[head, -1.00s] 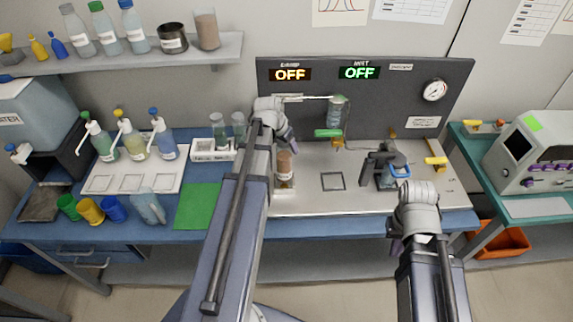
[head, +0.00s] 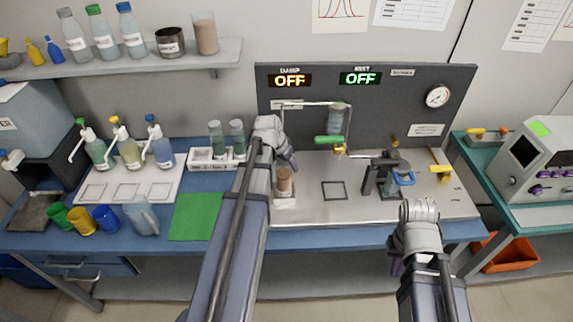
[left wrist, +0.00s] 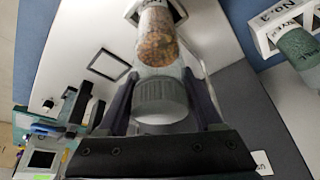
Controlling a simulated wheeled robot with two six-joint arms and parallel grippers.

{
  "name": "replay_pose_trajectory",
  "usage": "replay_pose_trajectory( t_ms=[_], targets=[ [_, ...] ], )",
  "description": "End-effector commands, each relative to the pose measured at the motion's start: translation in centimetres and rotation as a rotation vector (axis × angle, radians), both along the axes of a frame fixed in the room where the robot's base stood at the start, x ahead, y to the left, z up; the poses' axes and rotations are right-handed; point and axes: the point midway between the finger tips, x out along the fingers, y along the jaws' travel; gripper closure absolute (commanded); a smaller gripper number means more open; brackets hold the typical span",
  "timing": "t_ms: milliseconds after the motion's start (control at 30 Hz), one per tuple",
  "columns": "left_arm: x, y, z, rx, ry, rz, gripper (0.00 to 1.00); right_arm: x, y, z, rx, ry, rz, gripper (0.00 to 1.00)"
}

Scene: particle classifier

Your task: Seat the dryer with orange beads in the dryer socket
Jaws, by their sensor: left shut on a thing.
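The dryer with orange beads (head: 284,179) is an upright clear jar, orange-brown inside, over the steel plate. My left gripper (head: 287,163) is shut on its grey cap, which shows between the fingers in the left wrist view (left wrist: 160,95); the beads fill the jar body (left wrist: 157,38). The small white labelled dryer socket (head: 284,203) is at the jar's lower end and also at the top of the left wrist view (left wrist: 180,10). I cannot tell whether the jar is fully down in it. My right gripper (head: 397,265) hangs in front of the bench, mostly hidden by its arm.
Left of my left arm, a white rack (head: 208,162) holds two grey-green jars. A green mat (head: 196,216) lies before it. On the steel plate (head: 310,215) are a square outline (head: 334,191) and a dark clamp stand (head: 371,182). A dark panel (head: 400,110) stands behind.

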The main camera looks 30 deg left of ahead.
Motion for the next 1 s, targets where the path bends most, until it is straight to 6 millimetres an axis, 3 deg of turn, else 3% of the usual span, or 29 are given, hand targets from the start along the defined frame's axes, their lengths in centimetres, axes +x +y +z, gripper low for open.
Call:
replay_pose_trajectory(
  t_ms=[67,100,333,733,1000],
  targets=[
    [0.0,0.0,-0.4,0.000,0.000,0.000,1.00,0.0,0.0,-0.4,0.000,0.000,0.000,1.00],
    [0.0,0.0,-0.3,0.000,0.000,0.000,0.30,0.0,0.0,-0.3,0.000,0.000,0.000,1.00],
    [0.0,0.0,-0.3,0.000,0.000,0.000,0.04,0.0,0.0,-0.3,0.000,0.000,0.000,1.00],
    [0.0,0.0,0.1,0.000,0.000,0.000,0.03,0.0,0.0,0.1,0.000,0.000,0.000,1.00],
    [-0.9,0.1,2.5,0.000,0.000,0.000,0.03,0.0,0.0,2.5,0.000,0.000,0.001,1.00]
  ],
)
